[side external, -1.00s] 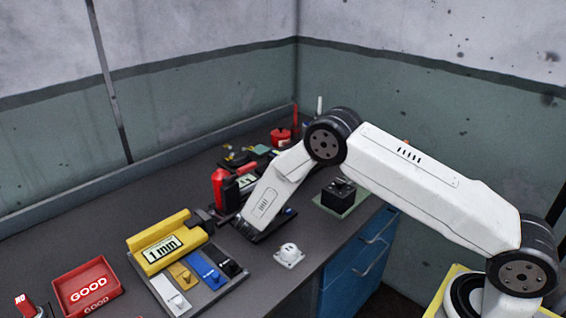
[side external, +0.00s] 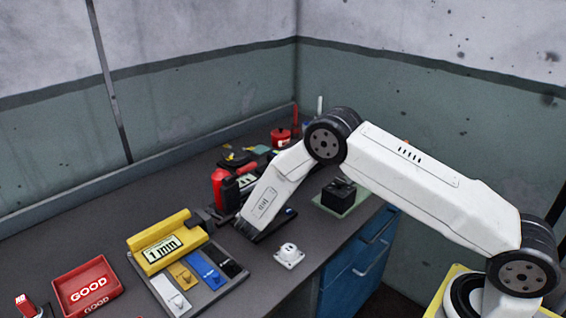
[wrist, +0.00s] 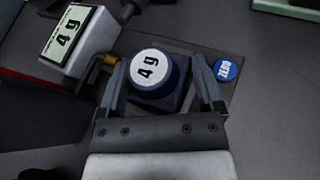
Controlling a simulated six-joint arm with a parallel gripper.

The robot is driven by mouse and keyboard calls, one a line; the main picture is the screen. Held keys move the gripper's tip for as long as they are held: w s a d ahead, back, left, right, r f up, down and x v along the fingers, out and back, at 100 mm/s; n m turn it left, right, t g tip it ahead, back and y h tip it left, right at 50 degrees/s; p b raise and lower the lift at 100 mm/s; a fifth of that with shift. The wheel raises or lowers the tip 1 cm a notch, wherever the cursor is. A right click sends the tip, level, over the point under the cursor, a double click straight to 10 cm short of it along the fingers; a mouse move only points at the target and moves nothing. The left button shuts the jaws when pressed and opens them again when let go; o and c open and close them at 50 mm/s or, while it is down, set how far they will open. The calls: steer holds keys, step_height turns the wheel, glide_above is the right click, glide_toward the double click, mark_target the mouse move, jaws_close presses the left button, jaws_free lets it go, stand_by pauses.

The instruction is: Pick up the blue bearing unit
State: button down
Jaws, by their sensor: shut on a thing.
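In the wrist view a dark blue round part (wrist: 164,94) with a white top marked "4 g" stands on a dark square base. I take it for the blue bearing unit. My gripper (wrist: 172,86) has one finger on each side of it and is shut on it. The unit sits on a dark scale plate (wrist: 205,62), whose display (wrist: 72,33) reads "4 g"; I cannot tell whether the unit is lifted clear. In the side external view my gripper (side external: 266,226) is low over the table, and the arm mostly hides the unit.
A blue ZERO button (wrist: 225,70) lies right of the unit. A white bearing unit (side external: 289,256) stands on the table near the gripper.

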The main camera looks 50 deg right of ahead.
steer(key=shift+d+r, duration=0.15)
steer(key=shift+r, duration=0.7)
steer(key=s+a+r, duration=0.1)
steer(key=s+r, duration=1)
steer(key=s, duration=0.3)
steer(key=shift+a+r, duration=0.15)
